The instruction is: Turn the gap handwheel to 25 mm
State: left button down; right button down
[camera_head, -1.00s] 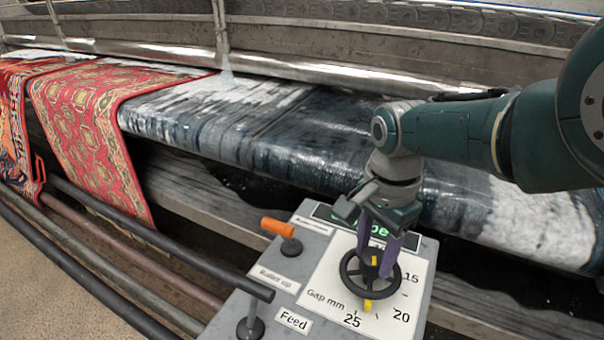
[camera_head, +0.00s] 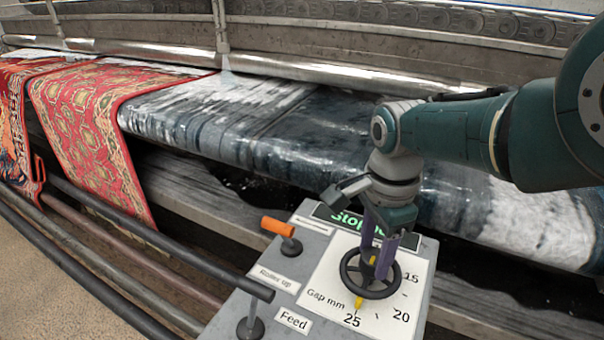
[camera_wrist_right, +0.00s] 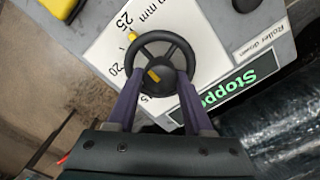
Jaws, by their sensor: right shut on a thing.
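The black gap handwheel (camera_head: 384,294) sits on the grey console's white dial plate (camera_head: 332,285), marked 15, 20 and 25. Its yellow pointer (camera_head: 358,302) is close to the 25 mark, slightly on the right of the numeral. A yellow mark also shows on the hub. My right gripper (camera_head: 376,262) comes down on the wheel from above, its purple fingers shut on it. My left gripper is out of view.
A green "Stop…" display (camera_head: 348,220), partly covered by my gripper, is behind the wheel. An orange-handled lever (camera_head: 277,227) and a black Feed lever (camera_head: 250,327) stand left of it. The wet roller bed (camera_head: 290,140) and red rugs (camera_head: 90,125) lie beyond.

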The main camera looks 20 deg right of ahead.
aim_at(374, 255)
jog(key=shift+c, duration=1.5)
grip_release()
jog(key=shift+r, duration=0.15)
notch_tip(374, 255, up, 10)
jog(key=p, duration=0.9)
jog(key=shift+f, duration=0.2)
